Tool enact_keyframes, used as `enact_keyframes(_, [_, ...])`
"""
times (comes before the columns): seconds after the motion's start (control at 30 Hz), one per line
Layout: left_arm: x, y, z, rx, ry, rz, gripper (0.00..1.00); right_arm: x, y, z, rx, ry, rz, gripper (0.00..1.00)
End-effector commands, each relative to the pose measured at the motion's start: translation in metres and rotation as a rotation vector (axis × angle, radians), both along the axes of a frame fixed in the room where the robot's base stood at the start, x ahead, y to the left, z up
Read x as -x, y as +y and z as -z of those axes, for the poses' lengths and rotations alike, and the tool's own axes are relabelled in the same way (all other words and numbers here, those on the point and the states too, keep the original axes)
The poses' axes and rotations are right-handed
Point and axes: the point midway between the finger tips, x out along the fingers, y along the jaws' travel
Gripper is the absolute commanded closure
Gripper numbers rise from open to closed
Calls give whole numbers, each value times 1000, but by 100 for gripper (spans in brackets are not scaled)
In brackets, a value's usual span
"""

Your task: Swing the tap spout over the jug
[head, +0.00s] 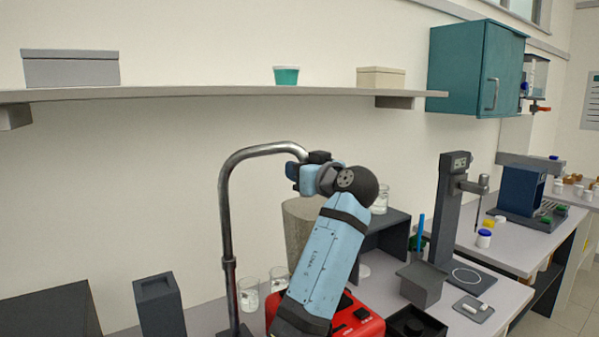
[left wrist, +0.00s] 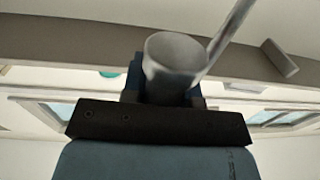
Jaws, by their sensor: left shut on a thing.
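The tap spout (head: 226,200) is a grey metal pipe that rises from the bench and bends over to the right at its top. My left gripper (head: 300,172) is at the spout's free end, high above the bench. In the left wrist view the spout's round end (left wrist: 172,60) sits between the two fingers of my left gripper (left wrist: 165,92), which is shut on it. A grey speckled cylinder (head: 297,222) stands behind my left arm, partly hidden; I cannot tell whether it is the jug. My right gripper is not in view.
Glass beakers (head: 248,294) stand near the spout's base. A red device (head: 362,325) sits in front, partly behind my arm. A wall shelf (head: 200,92) runs above the spout. A dark stand (head: 440,215) and a teal cabinet (head: 470,65) are to the right.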

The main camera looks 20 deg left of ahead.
Motion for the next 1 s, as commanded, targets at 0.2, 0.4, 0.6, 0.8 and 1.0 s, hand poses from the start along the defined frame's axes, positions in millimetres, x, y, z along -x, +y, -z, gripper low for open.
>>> enact_keyframes(0.2, [0, 0, -1, -2, 1, 0, 59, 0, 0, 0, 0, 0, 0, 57])
enact_keyframes(0.4, [0, 0, -1, -1, 0, 0, 48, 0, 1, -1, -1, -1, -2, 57])
enact_keyframes(0.6, [2, -4, 0, 0, 0, 1, 48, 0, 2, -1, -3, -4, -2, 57])
enact_keyframes(0.8, [18, -30, 3, 1, 0, 3, 48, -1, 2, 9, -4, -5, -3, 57])
enact_keyframes(1.0, [42, -71, 3, 1, 0, 3, 48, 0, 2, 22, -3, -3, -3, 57])
